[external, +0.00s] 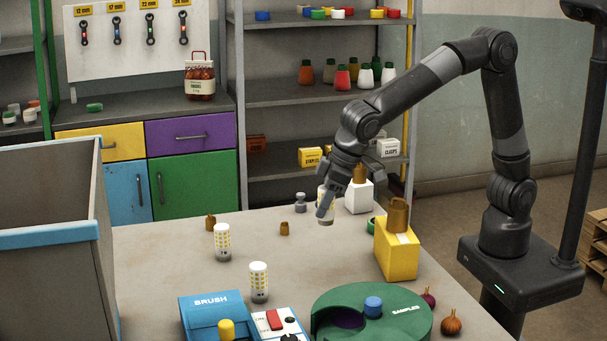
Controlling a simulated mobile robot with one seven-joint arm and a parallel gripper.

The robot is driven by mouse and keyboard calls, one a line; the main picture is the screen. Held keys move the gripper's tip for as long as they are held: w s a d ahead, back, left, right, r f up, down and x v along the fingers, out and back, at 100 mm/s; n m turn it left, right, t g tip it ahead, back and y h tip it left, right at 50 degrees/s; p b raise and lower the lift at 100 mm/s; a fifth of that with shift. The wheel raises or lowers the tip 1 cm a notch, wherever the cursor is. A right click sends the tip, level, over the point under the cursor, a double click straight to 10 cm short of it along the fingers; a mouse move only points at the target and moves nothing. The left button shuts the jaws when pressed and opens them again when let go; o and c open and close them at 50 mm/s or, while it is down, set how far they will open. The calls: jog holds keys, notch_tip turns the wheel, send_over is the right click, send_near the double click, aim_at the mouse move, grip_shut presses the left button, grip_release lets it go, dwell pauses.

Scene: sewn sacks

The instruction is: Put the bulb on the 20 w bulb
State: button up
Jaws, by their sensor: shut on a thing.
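My gripper (328,203) points down over the far part of the table and is shut on a white bulb (326,216) with yellow dots. The fingers cover part of this bulb. It looks upright, and I cannot tell whether its lower end touches the table. Two similar bulbs stand upright on the table. One bulb (222,243) is to the left of my gripper, and another bulb (259,282) is nearer the front. Both are apart from the held bulb. No wattage marking is readable, so I cannot tell which is the 20 w bulb.
A yellow box (397,257) with a brown weight on top and a white box (358,203) stand right of my gripper. A green SAMPLES tray (408,327), a blue BRUSH box (212,311) and a switch panel (283,328) fill the front. A large bin (45,275) stands left.

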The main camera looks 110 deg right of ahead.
jog(key=w+d+r+n, duration=0.2)
jog(key=w+r, duration=0.6)
jog(key=w, duration=0.6)
send_over(255, 266)
jog(key=shift+y, duration=0.4)
notch_tip(255, 266, down, 7)
jog(key=shift+r, duration=0.15)
jog(key=shift+f, duration=2)
jog(key=shift+f, duration=0.1)
jog(key=o, duration=1.1)
jog(key=v, duration=1.2)
jog(key=shift+s, duration=0.15)
